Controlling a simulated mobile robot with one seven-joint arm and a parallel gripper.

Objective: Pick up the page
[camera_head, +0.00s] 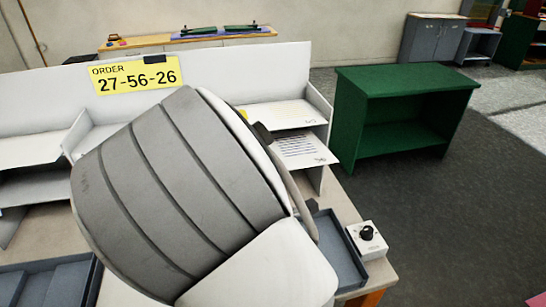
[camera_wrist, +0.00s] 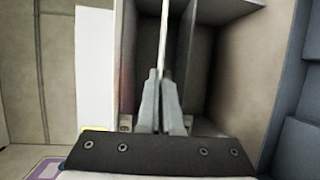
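A white page (camera_head: 300,148) with dark printed lines lies almost flat and sticks out of the shelf unit's right end. My arm hides its left part. In the wrist view the page shows edge-on as a thin white strip (camera_wrist: 164,35), running up from between my fingertips. My gripper (camera_wrist: 160,82) has its two grey fingers close together, one on each side of this strip, and looks shut on it. In the head view my arm covers most of the gripper.
The white shelf unit (camera_head: 235,65) bears a yellow order sign (camera_head: 135,75) reading 27-56-26. A blue-grey tray (camera_head: 335,245) and a white box with a black knob (camera_head: 366,240) are at the table's right. A green shelf (camera_head: 390,85) stands behind, with open floor beside it.

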